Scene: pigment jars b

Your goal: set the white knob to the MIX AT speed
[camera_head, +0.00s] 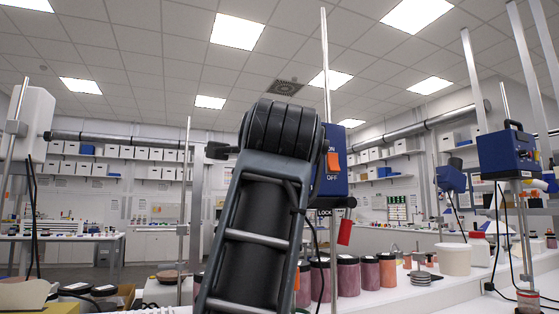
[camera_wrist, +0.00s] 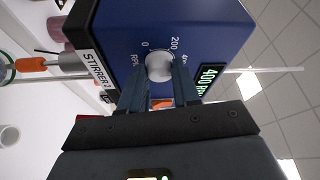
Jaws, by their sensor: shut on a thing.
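The white knob (camera_wrist: 159,66) is on the face of the blue stirrer box (camera_wrist: 215,28), between printed marks 0 and 200, in the wrist view. My gripper (camera_wrist: 159,80) has one finger on each side of the knob and is shut on it. A label reads STIRRER 2 (camera_wrist: 97,70). A dark display (camera_wrist: 209,78) shows green text that looks like 400 RPM. In the head view my arm hides the knob and much of the blue box (camera_head: 331,185). I cannot read a MIX AT note in either view.
The box has an orange ON/OFF switch (camera_head: 333,161) and a hanging red tag (camera_head: 345,232). Several pigment jars (camera_head: 348,275) stand on the white bench below. A white tub (camera_head: 453,259) and another blue stirrer (camera_head: 507,153) are at the right.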

